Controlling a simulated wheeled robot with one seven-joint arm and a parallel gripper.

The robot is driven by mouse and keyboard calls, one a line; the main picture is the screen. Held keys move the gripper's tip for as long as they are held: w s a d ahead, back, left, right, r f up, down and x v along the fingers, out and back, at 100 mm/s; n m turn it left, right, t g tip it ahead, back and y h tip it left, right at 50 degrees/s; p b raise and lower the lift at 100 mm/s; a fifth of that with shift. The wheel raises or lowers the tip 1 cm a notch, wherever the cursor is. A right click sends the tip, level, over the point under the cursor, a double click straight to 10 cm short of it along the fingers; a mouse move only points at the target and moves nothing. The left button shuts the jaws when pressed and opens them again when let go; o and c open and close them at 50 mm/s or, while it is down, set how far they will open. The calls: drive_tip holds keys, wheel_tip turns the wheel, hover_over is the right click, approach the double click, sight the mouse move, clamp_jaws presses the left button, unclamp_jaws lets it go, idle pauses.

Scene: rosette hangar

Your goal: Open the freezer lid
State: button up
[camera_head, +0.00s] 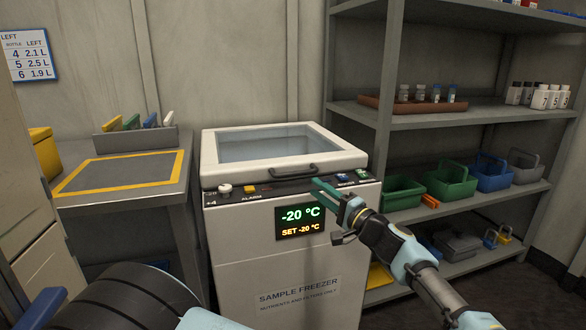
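The sample freezer (262,262) is a white chest in the middle of the view. Its lid (210,158) is a pale frame around a glass pane and lies shut on top. A dark bar handle (279,173) runs along the lid's front edge. My gripper (320,186), with green fingers, is in front of the freezer's control strip, to the right of and below the handle, and appears apart from it. The fingers overlap in this view, so their gap cannot be made out. Nothing shows held in it.
The front panel has a white knob (225,188), an orange alarm button (249,188) and a display (302,219). A bench with a yellow-bordered mat (122,172) stands left. A shelf rack (480,118) with bottles and green bins (402,192) stands close on the right.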

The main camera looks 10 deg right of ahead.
sight(296, 174)
drive_tip(key=p+x, duration=0.1)
drive_tip(key=x, duration=0.8)
drive_tip(key=shift+w+a+p, duration=0.15)
drive_tip(key=shift+p, duration=0.15)
clamp_jaws()
idle(1.0)
